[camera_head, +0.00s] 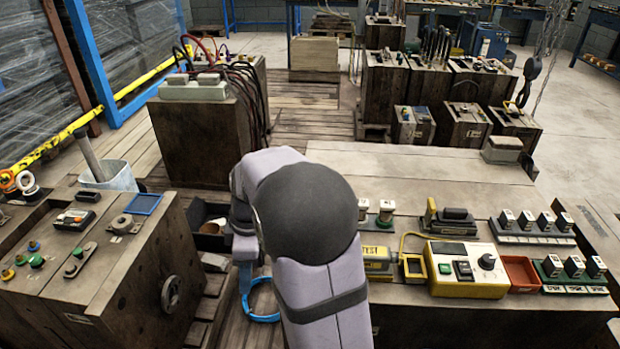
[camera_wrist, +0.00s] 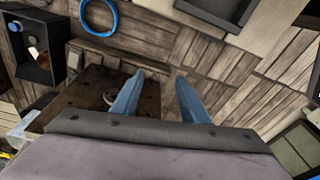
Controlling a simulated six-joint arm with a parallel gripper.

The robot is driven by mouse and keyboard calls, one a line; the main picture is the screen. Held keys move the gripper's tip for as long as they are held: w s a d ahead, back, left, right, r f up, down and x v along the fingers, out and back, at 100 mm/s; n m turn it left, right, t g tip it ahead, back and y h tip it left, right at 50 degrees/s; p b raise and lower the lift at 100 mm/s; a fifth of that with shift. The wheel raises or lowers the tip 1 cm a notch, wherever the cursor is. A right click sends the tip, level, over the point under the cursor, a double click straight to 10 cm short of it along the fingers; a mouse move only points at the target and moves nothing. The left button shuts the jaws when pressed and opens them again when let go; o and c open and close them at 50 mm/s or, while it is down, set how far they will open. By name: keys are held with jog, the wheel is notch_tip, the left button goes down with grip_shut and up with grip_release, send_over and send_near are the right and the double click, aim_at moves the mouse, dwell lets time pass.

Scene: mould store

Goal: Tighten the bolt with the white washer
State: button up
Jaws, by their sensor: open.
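I cannot make out a bolt with a white washer in either view. In the wrist view my gripper (camera_wrist: 160,78) is open, with two blue fingers apart and nothing between them. Below and beside the fingers is a dark brown block (camera_wrist: 85,88) with small holes and a greyish ring-like part (camera_wrist: 110,97), partly covered by the left finger. I cannot tell whether that part is a washer. In the head view my arm bends away over the floor, and most of the gripper is hidden behind it.
A wooden block (camera_head: 110,275) with coloured knobs and a handwheel (camera_head: 171,294) stands at left. A bench (camera_head: 440,170) at right holds a yellow tester (camera_head: 466,268) and a red tray (camera_head: 520,274). A blue ring (camera_wrist: 98,17) and black box (camera_wrist: 38,50) lie on the planks.

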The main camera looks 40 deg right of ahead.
jog(key=d+r+n+y+p, duration=0.2)
jog(key=d+r+n+p, duration=0.1)
jog(key=d+r+p, duration=0.65)
jog(key=d+r+n+y+p, duration=0.1)
jog(key=d+r+n+p, duration=0.2)
jog(key=d+r+p, duration=0.65)
jog(key=shift+s+a+f+b, duration=0.1)
jog(key=shift+a+f+b, duration=0.1)
jog(key=shift+f, duration=1.35)
jog(key=shift+s+a+f+b, duration=0.1)
jog(key=shift+f+b, duration=0.15)
jog(key=shift+f, duration=1.35)
jog(key=shift+s+a+f+b, duration=0.1)
jog(key=shift+a+f+b, duration=0.1)
jog(key=shift+f, duration=1.35)
jog(key=shift+d, duration=0.1)
grip_shut()
